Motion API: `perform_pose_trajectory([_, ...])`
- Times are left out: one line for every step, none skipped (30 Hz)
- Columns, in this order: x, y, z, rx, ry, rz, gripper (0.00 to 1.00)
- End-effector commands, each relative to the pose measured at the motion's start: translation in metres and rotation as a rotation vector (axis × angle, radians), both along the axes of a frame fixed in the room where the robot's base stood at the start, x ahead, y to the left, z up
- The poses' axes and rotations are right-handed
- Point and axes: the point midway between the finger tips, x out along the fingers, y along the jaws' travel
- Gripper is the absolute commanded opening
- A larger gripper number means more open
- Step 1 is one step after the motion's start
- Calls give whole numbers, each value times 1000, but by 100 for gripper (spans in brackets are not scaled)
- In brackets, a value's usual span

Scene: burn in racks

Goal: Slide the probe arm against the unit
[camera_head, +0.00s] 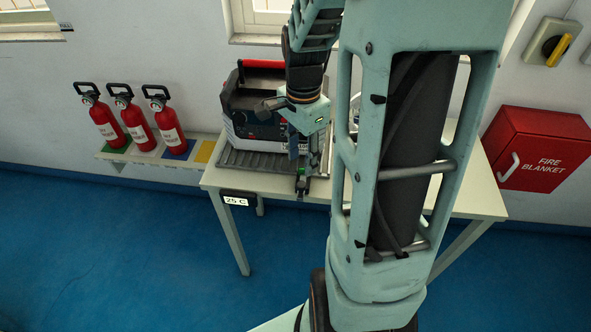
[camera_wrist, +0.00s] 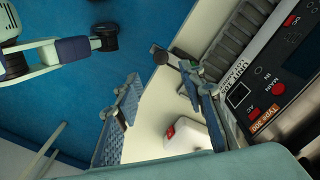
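The unit (camera_head: 262,125) is a dark and white box with a red top bar, standing on a ribbed rack tray (camera_head: 238,159) on the table. Its labelled front panel fills the right of the wrist view (camera_wrist: 277,88). What looks like the probe arm, a dark bar with a round knob (camera_wrist: 161,57), lies at the tray's front end. In the head view, a dark piece (camera_head: 301,185) at the table's front edge may be the same part. My gripper (camera_wrist: 163,98) is open, its fingers apart, with the right finger beside the bar and close to the unit. Contact cannot be told.
A white box with a red button (camera_wrist: 187,134) sits on the table (camera_head: 472,195) between my fingers' lines of sight. A 25 C display (camera_head: 238,201) hangs at the table's front. Fire extinguishers (camera_head: 138,127) stand left; a red fire blanket box (camera_head: 537,148) hangs right.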

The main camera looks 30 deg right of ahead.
Motion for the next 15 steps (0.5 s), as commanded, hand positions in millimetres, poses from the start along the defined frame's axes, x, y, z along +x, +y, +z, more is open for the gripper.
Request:
perform_pose_trajectory([-1, 0, -10, 2, 4, 1, 37])
perform_pose_trajectory([-1, 0, -16, 2, 4, 1, 37])
perform_pose_trajectory([-1, 0, -24, 2, 4, 1, 37])
perform_pose_trajectory([-1, 0, -31, 2, 4, 2, 37])
perform_pose_trajectory([-1, 1, -37, 2, 4, 2, 37])
perform_pose_trajectory([-1, 0, -45, 2, 4, 2, 37])
perform_pose_trajectory([-1, 0, -50, 2, 2, 2, 37])
perform_pose_trajectory([-1, 0, -55, 0, 3, 2, 37])
perform_pose_trajectory([-1, 0, -62, 1, 2, 2, 37])
perform_pose_trajectory([-1, 0, -67, 2, 2, 2, 37])
perform_pose_trajectory([0, 0, -71, 1, 1, 2, 37])
perform_pose_trajectory([0, 0, -75, 1, 1, 3, 37])
perform_pose_trajectory([0, 0, -78, 0, 0, 3, 37])
perform_pose_trajectory([0, 0, -81, 0, -1, 3, 37])
perform_pose_trajectory([0, 0, -84, 0, 0, 3, 37])
